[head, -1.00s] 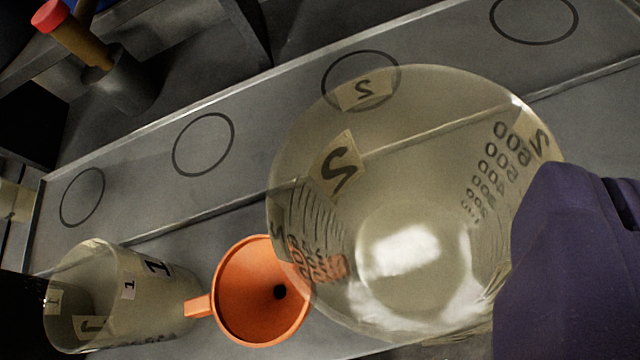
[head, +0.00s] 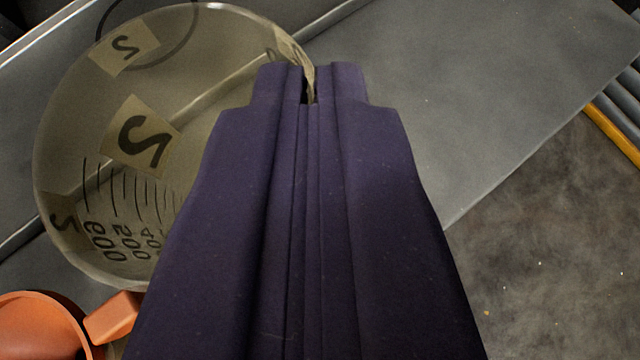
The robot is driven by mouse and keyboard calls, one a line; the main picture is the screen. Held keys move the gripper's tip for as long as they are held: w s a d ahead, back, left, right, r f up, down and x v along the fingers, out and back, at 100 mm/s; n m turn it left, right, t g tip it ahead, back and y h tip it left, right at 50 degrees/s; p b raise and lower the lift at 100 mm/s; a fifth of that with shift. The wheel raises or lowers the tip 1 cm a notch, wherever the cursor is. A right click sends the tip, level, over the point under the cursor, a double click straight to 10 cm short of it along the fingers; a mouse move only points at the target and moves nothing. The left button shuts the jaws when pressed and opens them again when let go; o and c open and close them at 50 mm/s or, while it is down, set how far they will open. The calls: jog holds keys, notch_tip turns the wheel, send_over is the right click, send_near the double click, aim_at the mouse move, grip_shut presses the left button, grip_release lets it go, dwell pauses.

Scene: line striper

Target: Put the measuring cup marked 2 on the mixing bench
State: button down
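The measuring cup marked 2 (head: 140,210) is a large, clear, yellowish cup with tan "2" labels and a printed scale, seen from above at the left. My gripper (head: 309,88) fills the middle of the view with its dark purple fingers. The fingers are close together, and the right side of the cup's wall runs into the narrow slot between their tips. The fingers hide the lower right part of the cup. I cannot tell whether the cup's base touches the grey surface. No surface in view is marked as the mixing bench.
An orange funnel (head: 40,325) with a handle lies close below the cup at the lower left. The grey bench top (head: 450,90) is bare to the right of my gripper. Beyond its edge are the speckled floor (head: 540,240) and a yellow bar (head: 612,135).

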jog(key=shift+f, duration=0.75)
jog(key=shift+f, duration=0.15)
jog(key=c, duration=1.4)
grip_release()
